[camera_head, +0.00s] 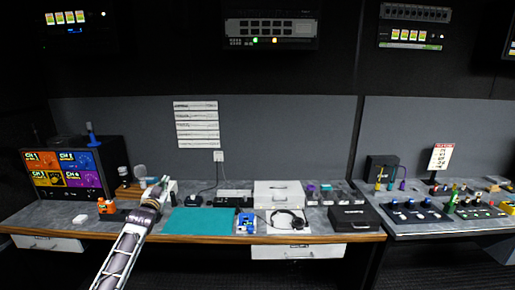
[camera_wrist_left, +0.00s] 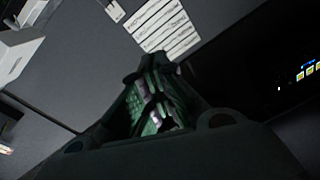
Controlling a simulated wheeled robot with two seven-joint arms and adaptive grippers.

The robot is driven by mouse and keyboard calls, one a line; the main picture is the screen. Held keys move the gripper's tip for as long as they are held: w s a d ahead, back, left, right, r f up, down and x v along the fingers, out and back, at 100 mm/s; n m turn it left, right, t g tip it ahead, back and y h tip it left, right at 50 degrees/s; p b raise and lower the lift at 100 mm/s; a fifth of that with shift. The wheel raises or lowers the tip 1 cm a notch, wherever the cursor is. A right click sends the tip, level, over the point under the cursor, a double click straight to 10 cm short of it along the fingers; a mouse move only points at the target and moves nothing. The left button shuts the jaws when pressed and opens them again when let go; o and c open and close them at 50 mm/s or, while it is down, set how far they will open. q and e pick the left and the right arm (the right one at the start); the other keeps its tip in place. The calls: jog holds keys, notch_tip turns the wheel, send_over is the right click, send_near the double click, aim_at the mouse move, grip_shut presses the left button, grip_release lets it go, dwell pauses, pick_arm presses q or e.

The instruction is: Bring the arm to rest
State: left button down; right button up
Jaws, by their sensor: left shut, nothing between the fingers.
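My left arm (camera_head: 128,245) comes in from the lower left, and its gripper (camera_head: 168,190) is over the left part of the desk, just left of the teal mat (camera_head: 202,222). The left wrist view shows the gripper's fingers (camera_wrist_left: 158,112) together with nothing between them. Behind them in that view are the grey wall panel and the striped paper sheet (camera_wrist_left: 165,28). My right gripper is not in view.
The desk holds a four-colour monitor (camera_head: 68,170), an orange item (camera_head: 106,207), a white box (camera_head: 279,195), headphones (camera_head: 288,219) and a black case (camera_head: 354,217). Control panels (camera_head: 412,211) stand on the right desk. The air above the desk is clear.

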pick_arm(q)
jog(key=s+d+f+g, duration=0.15)
jog(key=s+f, duration=0.25)
jog(key=f, duration=1.1)
jog(key=s+d+f+g, duration=0.1)
jog(key=s+f+g, duration=0.25)
jog(key=f, duration=1.05)
jog(key=s+d+f+g, duration=0.1)
jog(key=s+f+g, duration=0.1)
jog(key=s+f, duration=0.85)
jog(key=s+d+f+g, duration=0.2)
jog(key=s+f, duration=0.5)
jog(key=f, duration=0.6)
jog(key=s+d+f+g+h, duration=0.1)
jog(key=s+d+f+g, duration=0.1)
jog(key=s+f, duration=0.8)
jog(key=s+d+f+g, duration=0.15)
jog(key=s+f, duration=0.55)
jog(key=s, duration=0.7)
jog(key=s+d+f+g, duration=0.1)
jog(key=s+f, duration=0.1)
jog(key=s, duration=0.7)
jog(key=s+d+f+g, duration=0.1)
jog(key=s+f+g, duration=0.1)
jog(key=s, duration=0.7)
jog(key=s+d+f+n+g, duration=0.1)
jog(key=s+f+g, duration=0.1)
jog(key=s, duration=0.8)
jog(key=shift+d+f, duration=0.35)
jog(key=shift+f, duration=0.25)
